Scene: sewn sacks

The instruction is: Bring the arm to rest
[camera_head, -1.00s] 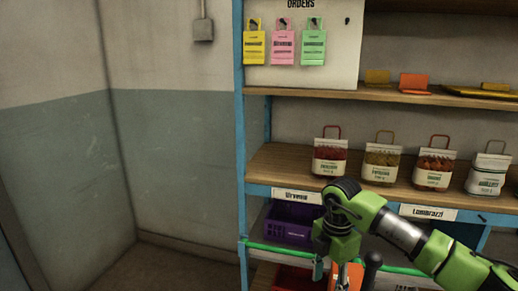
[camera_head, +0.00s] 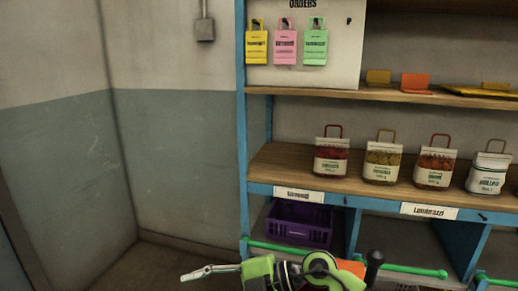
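My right arm lies low along the bottom edge of the head view. Its gripper (camera_head: 190,275) points left, in front of the shelf's lower left corner. The thin fingers are seen side-on and look empty. I cannot tell whether they are spread. My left gripper is out of view.
Four sewn sacks, including a red one (camera_head: 331,157) and a white one (camera_head: 488,173), stand on the wooden shelf (camera_head: 280,165). A purple crate (camera_head: 300,224) sits below. Order tags hang on a white board (camera_head: 343,40). An orange item (camera_head: 350,267) is partly hidden. Floor at left is clear.

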